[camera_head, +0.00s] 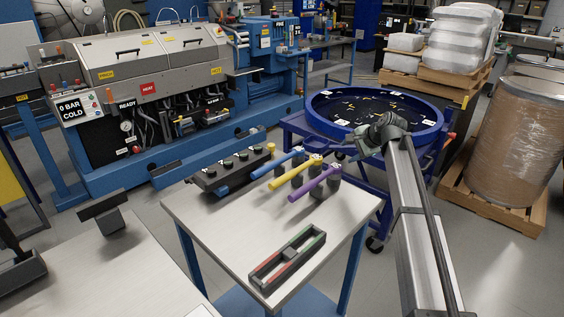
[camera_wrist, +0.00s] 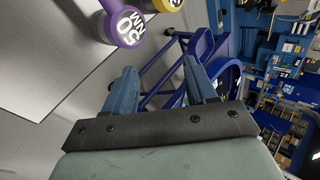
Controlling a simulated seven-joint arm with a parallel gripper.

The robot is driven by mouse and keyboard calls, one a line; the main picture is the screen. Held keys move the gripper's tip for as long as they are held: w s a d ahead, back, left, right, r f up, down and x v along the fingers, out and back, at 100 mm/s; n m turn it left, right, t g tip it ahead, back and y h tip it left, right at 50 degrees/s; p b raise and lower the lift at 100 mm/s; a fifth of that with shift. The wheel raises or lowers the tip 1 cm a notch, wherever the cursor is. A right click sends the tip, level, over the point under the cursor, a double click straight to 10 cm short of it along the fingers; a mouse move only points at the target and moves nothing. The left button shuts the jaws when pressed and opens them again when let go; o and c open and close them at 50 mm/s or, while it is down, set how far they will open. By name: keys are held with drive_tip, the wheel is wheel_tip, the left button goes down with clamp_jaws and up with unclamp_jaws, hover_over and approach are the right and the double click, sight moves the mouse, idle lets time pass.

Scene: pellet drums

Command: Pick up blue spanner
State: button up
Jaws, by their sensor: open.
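The blue spanner (camera_head: 277,163) is on the grey-topped table, its handle pointing lower left and its head at a dark upright holder. The yellow spanner (camera_head: 292,173) and the purple spanner (camera_head: 315,184) are beside it to the right. My gripper (camera_wrist: 161,82) is open, with nothing between its two fingers. In the head view it is beyond the table's back right corner, right of the spanners and apart from them. The wrist view shows the purple spanner's end, marked 50 NM (camera_wrist: 127,27), and a bit of the yellow one (camera_wrist: 165,4). The blue spanner is not visible there.
A black block with several knobs (camera_head: 229,170) stands at the table's back left. A dark tray with red and green strips (camera_head: 288,261) lies at the front. A round blue tub (camera_head: 323,119) stands behind my gripper. The table's left middle (camera_head: 215,217) is clear.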

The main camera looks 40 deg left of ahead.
sight(271, 165)
drive_tip(key=s+a+r+n+g+h, duration=0.1)
drive_tip(key=s+a+r+n, duration=0.1)
drive_tip(key=s+a, duration=0.6)
drive_tip(key=s+a+r+n+g+h, duration=0.1)
drive_tip(key=s+a+r, duration=0.3)
drive_tip(key=s, duration=0.7)
drive_tip(key=x, duration=1.5)
drive_tip(key=shift+s+a, duration=0.1)
drive_tip(key=shift+s, duration=0.05)
clamp_jaws()
